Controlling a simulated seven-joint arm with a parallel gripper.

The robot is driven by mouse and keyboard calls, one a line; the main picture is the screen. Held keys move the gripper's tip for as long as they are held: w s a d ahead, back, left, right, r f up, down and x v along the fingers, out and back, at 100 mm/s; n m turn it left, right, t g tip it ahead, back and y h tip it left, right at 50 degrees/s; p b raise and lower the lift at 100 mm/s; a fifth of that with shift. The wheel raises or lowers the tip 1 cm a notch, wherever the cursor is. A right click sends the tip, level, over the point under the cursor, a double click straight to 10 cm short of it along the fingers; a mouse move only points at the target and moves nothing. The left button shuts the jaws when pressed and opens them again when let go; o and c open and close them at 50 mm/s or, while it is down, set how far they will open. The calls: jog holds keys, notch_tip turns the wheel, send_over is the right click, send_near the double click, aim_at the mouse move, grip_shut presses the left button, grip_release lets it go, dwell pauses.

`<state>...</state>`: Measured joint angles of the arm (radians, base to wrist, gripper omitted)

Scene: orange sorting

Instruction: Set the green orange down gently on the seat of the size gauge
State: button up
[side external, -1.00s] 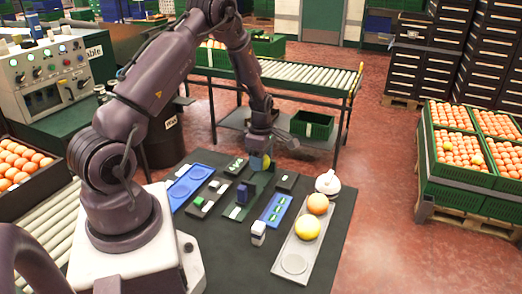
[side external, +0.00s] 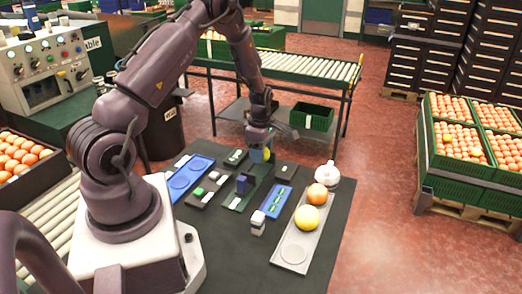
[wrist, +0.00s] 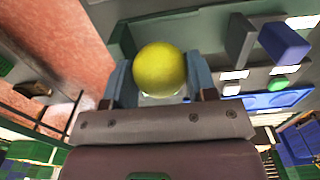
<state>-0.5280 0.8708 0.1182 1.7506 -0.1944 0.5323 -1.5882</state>
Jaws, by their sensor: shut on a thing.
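My gripper (side external: 264,152) is over the far part of the dark work mat. In the wrist view my gripper (wrist: 159,82) has its two blue fingers shut on the green orange (wrist: 160,67), which looks yellow-green. The orange (side external: 269,155) shows only partly in the side view. A dark green fixture with an upright blue block (side external: 242,184), which appears to be the size gauge, lies just below the gripper in the picture. The orange hides its seat, and I cannot tell whether fruit and seat touch.
A grey tray (side external: 293,251) at the right holds an orange fruit (side external: 317,194) and a yellow fruit (side external: 307,218); its near round seat is empty. A white rounded object (side external: 326,175) stands behind it. Blue trays (side external: 190,178) and small blocks crowd the mat. The near mat is clear.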

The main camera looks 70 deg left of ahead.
jog(key=shift+s+d+f, duration=0.15)
jog(key=shift+f, duration=0.35)
jog(key=shift+s+d+f, duration=0.15)
jog(key=shift+f, duration=0.3)
dwell(0.3)
jog(key=o, duration=0.8)
jog(key=shift+c, duration=0.7)
jog(key=shift+r, duration=0.45)
jog(key=shift+o, duration=1.1)
jog(key=shift+s+r, duration=0.1)
jog(key=shift+r, duration=0.35)
jog(key=shift+a+r, duration=0.15)
jog(key=shift+r, duration=3.05)
